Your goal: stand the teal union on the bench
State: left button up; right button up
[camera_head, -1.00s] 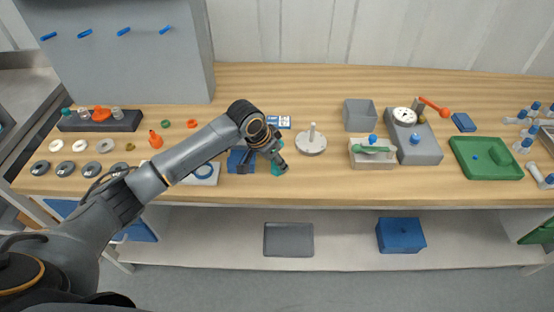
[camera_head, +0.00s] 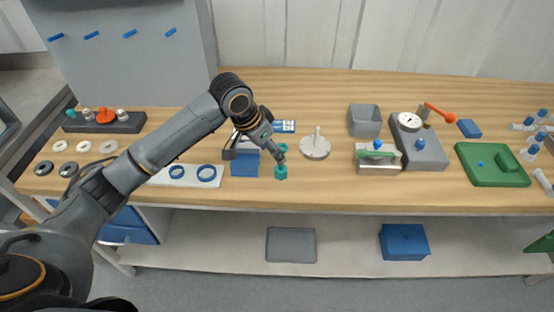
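The teal union (camera_head: 280,173) shows at the front of the bench, left of the middle. A second teal part (camera_head: 283,148) shows just above it. A finger crosses between the two parts, so I cannot tell whether they are one upright piece. My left gripper (camera_head: 256,155) reaches over the bench from the left, its fingers spread. I cannot tell whether the finger touches the union. My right gripper is not in view.
A pale round plate with a post (camera_head: 315,148) stands right of the union. A white strip with blue rings (camera_head: 182,181) lies left. A grey bin (camera_head: 364,121), a clamp fixture (camera_head: 377,168), a gauge unit (camera_head: 424,156) and a green tray (camera_head: 486,180) stand right. The bench's front edge is close.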

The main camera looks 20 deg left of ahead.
pick_arm(q)
jog(key=shift+v, duration=1.65)
